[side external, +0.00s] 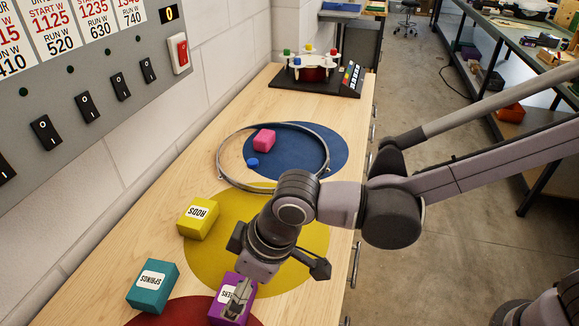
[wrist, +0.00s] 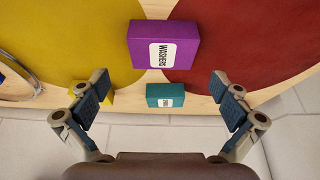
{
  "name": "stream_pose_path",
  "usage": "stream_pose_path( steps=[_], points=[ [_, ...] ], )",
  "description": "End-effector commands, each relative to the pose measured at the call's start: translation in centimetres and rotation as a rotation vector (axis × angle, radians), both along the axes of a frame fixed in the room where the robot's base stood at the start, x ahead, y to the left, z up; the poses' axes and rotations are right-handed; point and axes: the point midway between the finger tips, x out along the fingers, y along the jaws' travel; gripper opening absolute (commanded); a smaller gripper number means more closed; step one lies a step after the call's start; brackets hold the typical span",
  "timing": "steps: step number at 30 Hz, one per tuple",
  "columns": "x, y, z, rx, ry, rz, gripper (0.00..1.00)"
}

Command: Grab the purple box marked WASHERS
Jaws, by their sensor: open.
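The purple box marked WASHERS (wrist: 163,43) shows in the upper middle of the wrist view, lying on the bench across the border of the yellow and red discs. In the side view the purple box (side external: 217,308) is at the bottom, partly hidden by a finger of my gripper. My gripper (side external: 278,275) is open and empty, above and close to the box. In the wrist view its two fingers (wrist: 158,102) are spread wide, and the box shows beyond the fingertips, between them in width. I cannot tell the exact height gap.
A teal SPRINGS box (side external: 152,286) stands left of the purple box, and a yellow RODS box (side external: 198,217) stands farther back. A metal hoop (side external: 222,172) surrounds a pink block (side external: 264,140) and a blue piece (side external: 252,163). A switch panel (side external: 105,60) lines the left wall.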

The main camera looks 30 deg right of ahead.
Motion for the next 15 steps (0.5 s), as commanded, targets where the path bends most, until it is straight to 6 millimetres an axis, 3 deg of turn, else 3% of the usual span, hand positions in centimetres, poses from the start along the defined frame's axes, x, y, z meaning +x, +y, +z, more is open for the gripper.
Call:
stream_pose_path(
  steps=[8, 15],
  points=[
    [0.4, 0.5, -1.6, 0.0, 0.0, -0.001, 1.0],
    [0.9, 1.5, -4.3, 0.001, 0.0, -0.001, 1.0]
  ],
)
